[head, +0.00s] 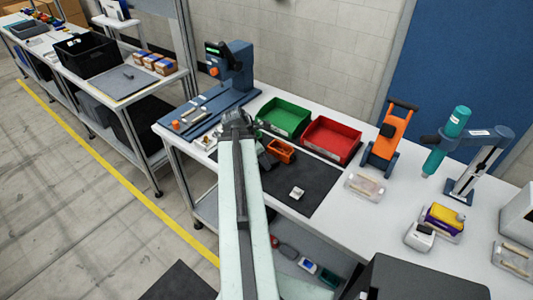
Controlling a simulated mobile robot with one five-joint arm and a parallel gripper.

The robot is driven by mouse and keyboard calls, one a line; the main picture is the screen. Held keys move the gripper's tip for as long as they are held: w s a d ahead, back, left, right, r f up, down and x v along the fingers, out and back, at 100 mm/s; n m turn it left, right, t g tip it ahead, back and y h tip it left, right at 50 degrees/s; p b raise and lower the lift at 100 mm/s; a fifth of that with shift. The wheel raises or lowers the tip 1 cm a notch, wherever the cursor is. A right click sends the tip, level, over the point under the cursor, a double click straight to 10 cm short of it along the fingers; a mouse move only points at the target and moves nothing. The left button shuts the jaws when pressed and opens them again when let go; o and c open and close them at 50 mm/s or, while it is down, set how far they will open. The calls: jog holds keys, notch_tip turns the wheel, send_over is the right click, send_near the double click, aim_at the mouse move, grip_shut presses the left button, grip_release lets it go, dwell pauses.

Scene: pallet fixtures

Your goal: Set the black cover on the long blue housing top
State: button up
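My arm reaches up from the bottom over the workbench, and my gripper (236,122) is at its far end, beside the blue fixture at the bench's left. The fingers are too small and dark to show whether they are open or holding something. A long blue base (208,116) lies at the bench's left end, with small grey and orange parts on it; I cannot tell whether a separate blue housing is among them. A small dark piece (267,158) sits just right of my arm, partly hidden by it. I cannot tell whether it is the black cover.
A blue upright press (236,66) stands behind the base. Green bin (285,117), red bin (332,139), orange block (281,150) and white part (297,193) lie around a dark mat (310,184). An orange stand (390,138) and teal tool (446,140) stand right.

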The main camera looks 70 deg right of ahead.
jog(key=shift+f, duration=0.2)
jog(key=o, duration=1.3)
jog(key=shift+r, duration=0.1)
jog(key=shift+o, duration=0.2)
jog(key=shift+a+r+p, duration=0.1)
jog(key=shift+r+p, duration=0.4)
jog(key=shift+r, duration=0.1)
jog(key=p+v, duration=1)
jog(key=v, duration=0.1)
jog(key=shift+w, duration=0.4)
